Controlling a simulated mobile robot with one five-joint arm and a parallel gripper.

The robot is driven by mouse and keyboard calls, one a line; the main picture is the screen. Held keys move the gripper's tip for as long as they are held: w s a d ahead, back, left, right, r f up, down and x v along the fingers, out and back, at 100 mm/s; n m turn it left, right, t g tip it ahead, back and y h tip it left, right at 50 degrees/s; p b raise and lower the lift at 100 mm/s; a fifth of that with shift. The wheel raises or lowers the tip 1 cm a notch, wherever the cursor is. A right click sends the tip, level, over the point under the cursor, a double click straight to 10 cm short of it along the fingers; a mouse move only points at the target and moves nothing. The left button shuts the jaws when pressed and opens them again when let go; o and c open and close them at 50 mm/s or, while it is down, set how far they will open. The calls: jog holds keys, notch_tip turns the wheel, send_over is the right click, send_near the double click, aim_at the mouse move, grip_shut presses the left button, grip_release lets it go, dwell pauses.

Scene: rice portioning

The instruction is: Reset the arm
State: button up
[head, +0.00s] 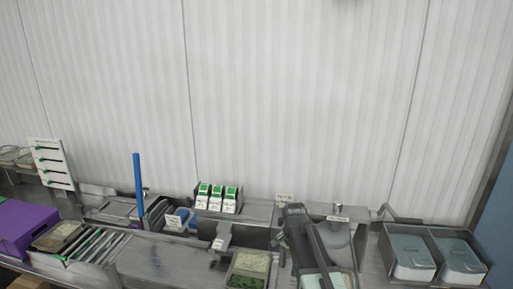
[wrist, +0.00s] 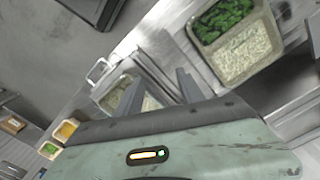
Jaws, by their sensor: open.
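My gripper (wrist: 158,92) shows in the wrist view with its two dark fingers apart and nothing seen between them gripped. It hangs over the counter, above a pan of rice (wrist: 122,92) that the fingers partly cover. A two-part tray (wrist: 205,56) with green herbs and rice lies to the right of the fingers, apart from them. The two-part tray (head: 232,263) sits to the left of the arm, cut by the bottom edge.
Several green and white cartons (head: 218,198) stand at the back of the counter. A blue upright post (head: 138,185) and a purple box (head: 25,226) are on the left. Two pale-lidded pans (head: 410,252) are on the right. The wall above the counter is bare.

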jog(key=s+d+f+n+b, duration=0.1)
jog(key=s+f+b, duration=0.2)
jog(key=f+b, duration=0.3)
jog(key=s+d+f+n+b, duration=0.1)
jog(key=s+f+b, duration=0.3)
jog(key=f+b, duration=0.3)
jog(key=s+d+f+n+b, duration=0.1)
jog(key=s+d+f+b, duration=0.1)
jog(key=f+b, duration=0.4)
jog(key=shift+s+f+b, duration=0.3)
jog(key=shift+s+f, duration=0.4)
jog(key=shift+f, duration=0.25)
jog(key=shift+s+d+r+n+p, duration=0.15)
jog(key=shift+s+n, duration=0.55)
jog(key=shift+n, duration=0.55)
jog(key=shift+s+d+r+n+p, duration=0.15)
jog(key=shift+s+n, duration=0.55)
jog(key=shift+n, duration=0.55)
